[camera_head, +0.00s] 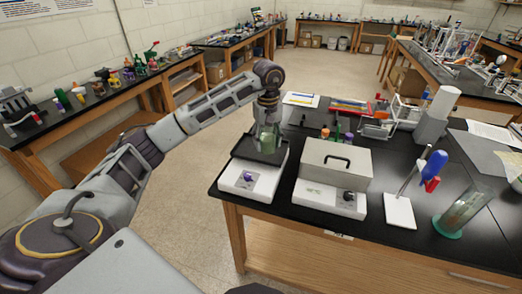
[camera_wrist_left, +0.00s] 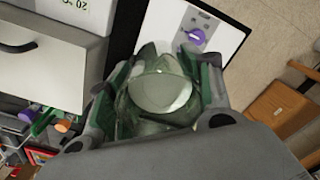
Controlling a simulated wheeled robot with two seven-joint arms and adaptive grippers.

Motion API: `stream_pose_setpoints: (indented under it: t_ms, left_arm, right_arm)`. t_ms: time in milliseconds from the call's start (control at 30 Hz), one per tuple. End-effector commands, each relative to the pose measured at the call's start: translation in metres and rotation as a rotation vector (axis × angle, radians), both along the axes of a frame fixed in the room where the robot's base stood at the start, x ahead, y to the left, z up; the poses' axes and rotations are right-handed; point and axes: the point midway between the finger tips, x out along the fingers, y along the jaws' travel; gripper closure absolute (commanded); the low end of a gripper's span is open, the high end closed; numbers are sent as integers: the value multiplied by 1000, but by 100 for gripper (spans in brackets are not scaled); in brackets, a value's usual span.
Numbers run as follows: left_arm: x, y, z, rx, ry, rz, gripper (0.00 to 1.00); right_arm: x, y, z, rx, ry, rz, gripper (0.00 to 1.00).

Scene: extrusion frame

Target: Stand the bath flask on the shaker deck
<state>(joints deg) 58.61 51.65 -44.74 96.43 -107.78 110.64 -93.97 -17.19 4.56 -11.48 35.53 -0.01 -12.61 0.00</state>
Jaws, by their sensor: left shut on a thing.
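The bath flask (camera_head: 266,137) is clear glass with a greenish tint. My left gripper (camera_head: 267,112) is shut on it from above and holds it upright over the dark shaker deck (camera_head: 246,151). I cannot tell whether its base touches the deck. In the left wrist view the flask (camera_wrist_left: 162,92) sits between the two green-padded fingers, and the gripper body hides part of it. The shaker's white body with its purple knob (camera_wrist_left: 195,36) shows beyond it. My right gripper is not in view.
A white bath with a closed, black-handled lid (camera_head: 336,160) stands close right of the shaker. Several coloured-cap bottles (camera_head: 337,135) stand behind it. A stand with a blue-bulbed pipette (camera_head: 399,212) and a glass cylinder (camera_head: 460,215) are further right. The bench's left edge is near the shaker.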

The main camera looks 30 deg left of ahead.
Motion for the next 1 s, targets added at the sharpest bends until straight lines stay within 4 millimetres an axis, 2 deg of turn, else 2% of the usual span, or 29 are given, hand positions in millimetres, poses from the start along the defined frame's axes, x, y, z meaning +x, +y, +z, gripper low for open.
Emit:
stream_pose_setpoints:
  t_ms: [1000]
  left_arm:
    - [-25, 9, -1, 0, 0, 706, 75]
  right_arm:
    - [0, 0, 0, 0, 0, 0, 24]
